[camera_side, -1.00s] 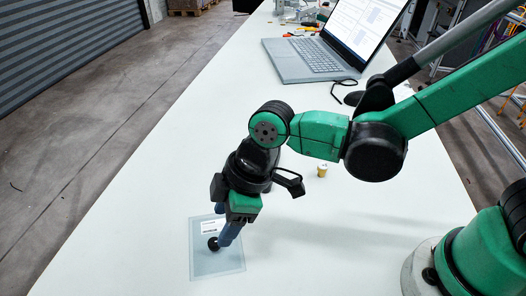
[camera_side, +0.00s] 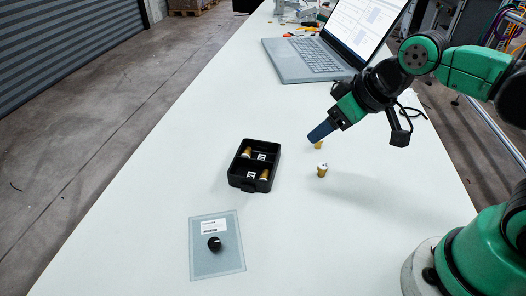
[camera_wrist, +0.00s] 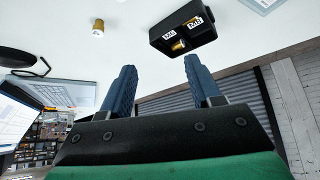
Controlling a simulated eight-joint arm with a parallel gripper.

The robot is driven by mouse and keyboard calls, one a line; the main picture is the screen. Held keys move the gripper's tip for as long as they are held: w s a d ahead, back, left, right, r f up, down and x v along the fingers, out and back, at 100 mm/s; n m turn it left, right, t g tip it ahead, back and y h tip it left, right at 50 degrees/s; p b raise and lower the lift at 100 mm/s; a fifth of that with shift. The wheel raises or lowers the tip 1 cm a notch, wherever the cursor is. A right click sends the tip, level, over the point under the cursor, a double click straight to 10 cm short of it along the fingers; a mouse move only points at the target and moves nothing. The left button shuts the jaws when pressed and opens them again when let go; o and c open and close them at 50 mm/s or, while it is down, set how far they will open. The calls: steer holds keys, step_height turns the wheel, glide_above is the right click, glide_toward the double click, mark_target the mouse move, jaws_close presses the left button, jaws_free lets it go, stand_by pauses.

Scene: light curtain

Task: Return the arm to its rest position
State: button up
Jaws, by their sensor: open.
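My gripper (camera_side: 321,131) is raised above the white table in the side view, right of the black tray. In the wrist view my gripper (camera_wrist: 160,68) shows two blue fingers spread apart with nothing between them. A flat grey-blue panel (camera_side: 204,259) with a white label lies at the table's front left. A black round knob (camera_side: 214,243) sits on that panel, apart from my gripper.
A black divided tray (camera_side: 249,184) holds small brass-coloured parts. An open laptop (camera_side: 305,62), a cable (camera_side: 414,112) and tools are at the back. The table's left side is clear.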

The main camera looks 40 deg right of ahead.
steer(key=d, duration=0.1)
steer(key=d+m, duration=0.1)
steer(key=d+m+h, duration=0.1)
steer(key=shift+s+d+f+t, duration=0.1)
steer(key=shift+s+d+t, duration=0.1)
steer(key=shift+s+t, duration=0.2)
